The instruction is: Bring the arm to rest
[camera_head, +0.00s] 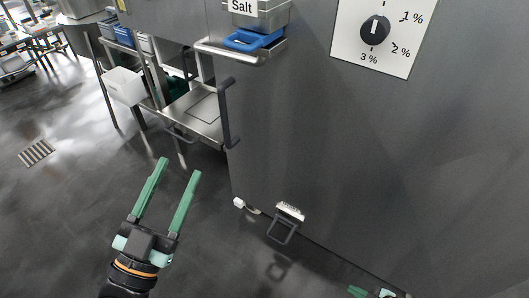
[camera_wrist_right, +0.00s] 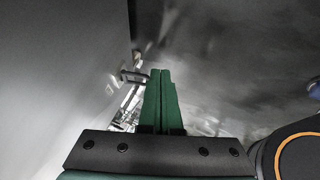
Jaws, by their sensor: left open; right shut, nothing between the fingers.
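My left gripper (camera_head: 180,167) is in the lower left of the head view. Its two green fingers are apart and point up the picture, with only dark floor between them. My right gripper (camera_wrist_right: 160,72) shows in the right wrist view with its green fingers together and nothing visible between them. In the head view only small green and white bits of it show at the bottom edge, right of centre. Most of my right arm is out of view there.
A large grey cabinet wall (camera_head: 290,130) fills the right side, with a dial (camera_head: 374,29), a dark vertical handle (camera_head: 228,113) and a low bracket (camera_head: 283,228). A salt container (camera_head: 262,14) stands above a blue tray (camera_head: 250,40).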

